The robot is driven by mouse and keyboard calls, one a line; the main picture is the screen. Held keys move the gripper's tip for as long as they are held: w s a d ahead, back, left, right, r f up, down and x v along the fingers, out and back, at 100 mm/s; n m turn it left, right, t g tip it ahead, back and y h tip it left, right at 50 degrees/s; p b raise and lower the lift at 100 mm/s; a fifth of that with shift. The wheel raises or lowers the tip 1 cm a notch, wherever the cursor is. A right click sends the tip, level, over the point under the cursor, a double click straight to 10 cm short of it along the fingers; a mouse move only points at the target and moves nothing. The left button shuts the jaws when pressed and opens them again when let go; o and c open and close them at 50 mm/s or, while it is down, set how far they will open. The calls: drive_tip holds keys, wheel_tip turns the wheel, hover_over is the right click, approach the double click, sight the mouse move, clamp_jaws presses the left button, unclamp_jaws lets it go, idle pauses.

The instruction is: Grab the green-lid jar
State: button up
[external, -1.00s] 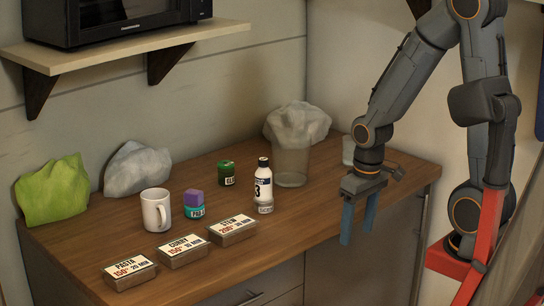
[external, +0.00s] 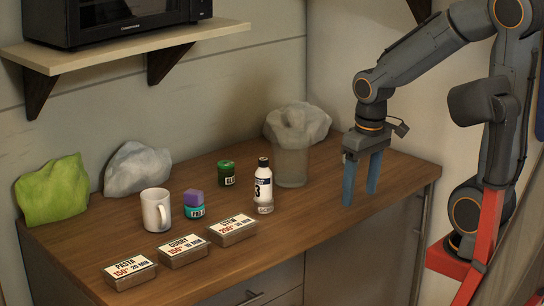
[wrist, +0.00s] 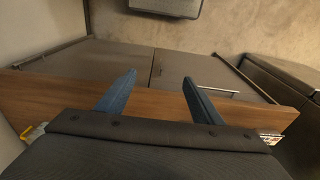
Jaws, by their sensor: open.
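The green-lid jar (external: 227,174) is a small dark green jar with a pale label. It stands upright on the wooden counter, behind and left of a white bottle with a black cap (external: 263,188). My gripper (external: 359,198) is open and empty, pointing down over the right part of the counter, well to the right of the jar. In the wrist view its two blue fingers (wrist: 158,78) are apart with nothing between them. The jar does not show in the wrist view.
A clear glass (external: 290,168) stands between the jar and my gripper. A teal jar (external: 194,212) bears a purple block (external: 194,196), beside a white mug (external: 156,212). Label boxes (external: 182,252) line the front. A shelf with a microwave (external: 120,20) is above.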

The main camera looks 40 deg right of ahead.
drive_tip(key=w+r, duration=0.1)
drive_tip(key=w, duration=1)
drive_tip(key=w+d+r+t, duration=0.1)
drive_tip(key=w, duration=1)
drive_tip(key=w+d+r+t+b, duration=0.1)
drive_tip(key=w, duration=1.1)
drive_tip(key=shift+d+r, duration=0.1)
drive_tip(key=shift+d, duration=0.15)
drive_tip(key=t, duration=0.1)
approach(228, 164)
drive_tip(key=x, duration=0.5)
drive_tip(key=shift+w+d, duration=0.1)
drive_tip(key=shift+d, duration=0.15)
drive_tip(key=shift+a+p+x, duration=0.2)
drive_tip(key=shift+p+x, duration=1.2)
drive_tip(key=shift+x, duration=1.7)
drive_tip(key=c, duration=1.1)
